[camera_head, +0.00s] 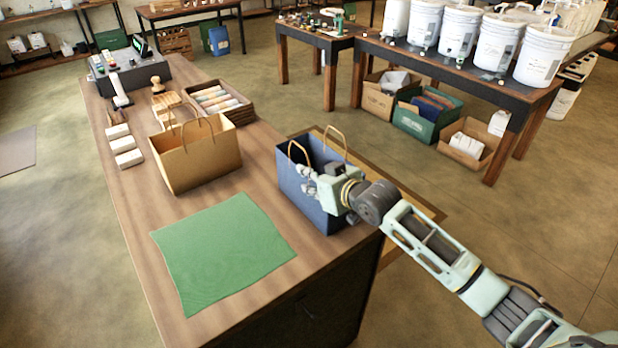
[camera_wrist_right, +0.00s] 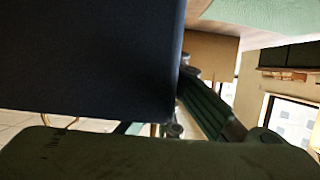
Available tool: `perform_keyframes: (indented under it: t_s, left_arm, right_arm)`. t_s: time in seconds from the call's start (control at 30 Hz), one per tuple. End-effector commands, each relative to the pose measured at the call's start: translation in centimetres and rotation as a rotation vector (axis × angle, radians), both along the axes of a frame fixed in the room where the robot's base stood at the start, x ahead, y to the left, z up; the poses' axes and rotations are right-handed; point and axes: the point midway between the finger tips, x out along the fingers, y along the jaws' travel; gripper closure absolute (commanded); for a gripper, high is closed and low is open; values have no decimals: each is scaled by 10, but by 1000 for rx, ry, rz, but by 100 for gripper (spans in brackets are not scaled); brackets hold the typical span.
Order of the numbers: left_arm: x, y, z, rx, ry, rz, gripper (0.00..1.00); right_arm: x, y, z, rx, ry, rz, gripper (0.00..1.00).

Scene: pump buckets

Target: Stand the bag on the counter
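A dark blue paper bag (camera_head: 308,200) with tan loop handles stands upright at the right edge of the wooden counter (camera_head: 135,215). My right gripper (camera_head: 308,180) is at the bag, its fingers over the bag's near upper part. In the right wrist view the bag (camera_wrist_right: 90,60) fills the upper left as a dark panel, and one finger of my right gripper (camera_wrist_right: 210,108) lies beside its edge. The other finger is mostly hidden, so I cannot tell whether the fingers are closed on the bag. My left gripper is not in view.
A brown paper bag (camera_head: 200,160) stands to the left on the counter. A green mat (camera_head: 222,250) lies flat in front. White boxes (camera_head: 123,145) and a tray of rolls (camera_head: 215,100) sit farther back. A table with white buckets (camera_head: 500,45) stands at the back right.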

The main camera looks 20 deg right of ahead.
Motion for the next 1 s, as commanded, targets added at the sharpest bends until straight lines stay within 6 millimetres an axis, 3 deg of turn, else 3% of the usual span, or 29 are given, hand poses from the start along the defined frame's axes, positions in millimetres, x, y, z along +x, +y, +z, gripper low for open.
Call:
perform_keyframes:
  t_s: [0.23, 0.6, 0.77, 1.0]
  left_arm:
    - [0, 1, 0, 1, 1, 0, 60]
    - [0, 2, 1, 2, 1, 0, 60]
    - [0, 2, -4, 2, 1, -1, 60]
    - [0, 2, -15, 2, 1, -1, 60]
  right_arm:
    - [0, 0, -1, 0, 1, 0, 77]
    - [0, 0, 3, 0, 1, 0, 77]
    - [-16, -7, 7, -1, 1, -1, 77]
    - [-57, -22, 23, -4, 1, 2, 77]
